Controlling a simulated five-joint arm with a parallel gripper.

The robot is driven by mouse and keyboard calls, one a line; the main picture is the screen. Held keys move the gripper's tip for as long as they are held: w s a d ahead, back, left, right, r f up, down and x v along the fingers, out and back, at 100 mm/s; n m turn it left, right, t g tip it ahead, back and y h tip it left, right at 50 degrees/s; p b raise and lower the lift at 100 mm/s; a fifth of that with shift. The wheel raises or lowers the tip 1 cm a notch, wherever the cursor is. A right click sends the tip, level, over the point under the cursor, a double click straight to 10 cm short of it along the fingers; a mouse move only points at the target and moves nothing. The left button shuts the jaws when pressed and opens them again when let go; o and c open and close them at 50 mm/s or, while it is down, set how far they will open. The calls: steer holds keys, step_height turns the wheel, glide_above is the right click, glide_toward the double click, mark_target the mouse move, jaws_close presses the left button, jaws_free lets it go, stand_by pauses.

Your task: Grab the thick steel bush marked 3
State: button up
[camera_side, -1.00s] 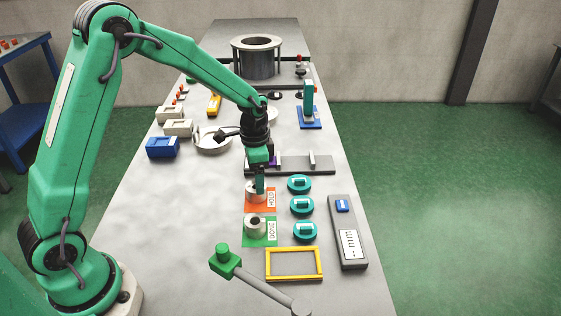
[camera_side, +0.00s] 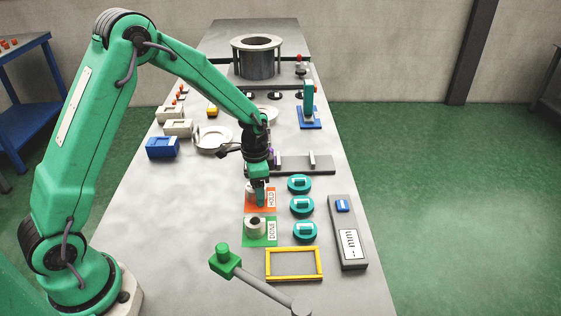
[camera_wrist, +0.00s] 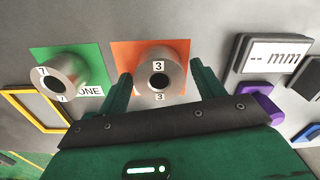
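The thick steel bush marked 3 (camera_wrist: 172,77) stands on the orange HOLD mat (camera_wrist: 124,50), its dark bore facing the wrist camera. In the side view the bush (camera_side: 249,188) is mostly hidden behind my gripper. My gripper (camera_wrist: 160,72) is open, with one green finger on each side of the bush in the wrist view and a gap showing on both sides. In the side view my gripper (camera_side: 257,199) points down, low over the orange mat (camera_side: 262,208). I cannot tell how far down the bush the fingertips reach.
A steel bush marked 7 (camera_wrist: 68,70) stands on the green DONE mat (camera_wrist: 92,60) beside the orange one. Teal discs (camera_side: 302,205) line the right side.

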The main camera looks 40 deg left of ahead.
steer(key=c, duration=1)
steer(key=shift+r, duration=0.2)
steer(key=shift+r, duration=0.5)
steer(key=r, duration=0.3)
steer(key=shift+d+r, duration=0.1)
steer(key=shift+d, duration=0.1)
steer(key=s+d+r, duration=0.6)
steer(key=d, duration=0.3)
steer(key=shift+d+r, duration=0.25)
steer(key=shift+d, duration=0.1)
